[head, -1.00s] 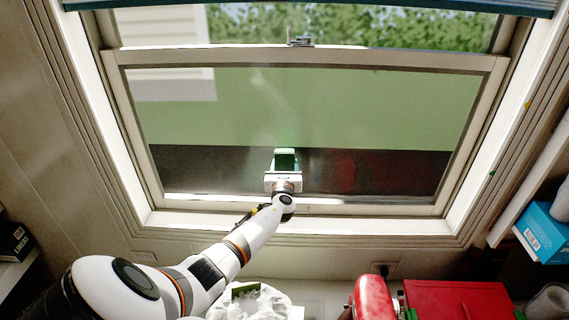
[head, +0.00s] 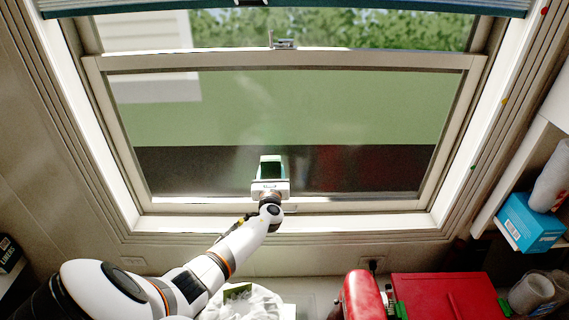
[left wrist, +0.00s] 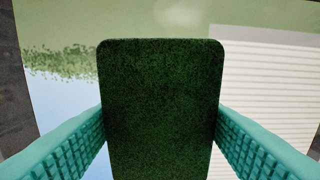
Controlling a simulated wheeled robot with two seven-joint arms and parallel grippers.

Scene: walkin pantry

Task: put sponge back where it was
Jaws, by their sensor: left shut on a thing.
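My left gripper (head: 270,176) is shut on the sponge (head: 270,170), in front of the lower window pane in the head view. In the left wrist view the sponge (left wrist: 160,110) shows a dark green, rough face with rounded corners. It sits upright between the two teal ribbed fingers. Whether the sponge touches the glass cannot be told. My right gripper is not in view.
The window (head: 270,110) has a white frame and a sill below. A blue box (head: 530,222) stands on a right shelf.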

